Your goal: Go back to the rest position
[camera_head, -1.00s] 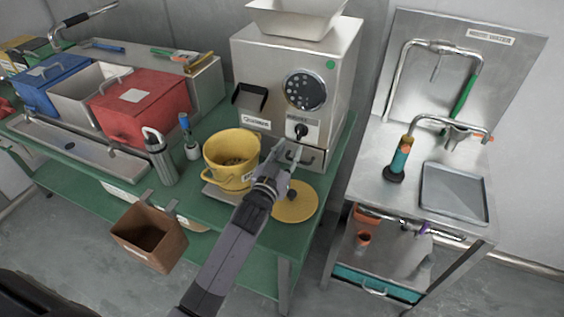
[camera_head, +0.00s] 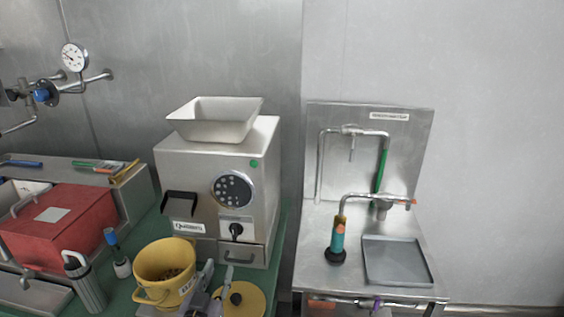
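My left gripper (camera_head: 217,281) shows at the bottom edge of the head view, between the yellow container and the yellow lid. Its two fingers point up and stand apart, with nothing seen between them. Its arm is cut off by the frame. The yellow lid (camera_head: 249,298) with a dark knob lies flat to the right of the gripper. The steel grinder (camera_head: 190,246) stands behind them, with a drawer (camera_head: 238,252) low on its front. My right gripper is not in view.
A steel sink bench (camera_head: 314,255) with a grey tray (camera_head: 396,262) stands at the right. A gauge and pipes (camera_head: 75,57) are on the wall.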

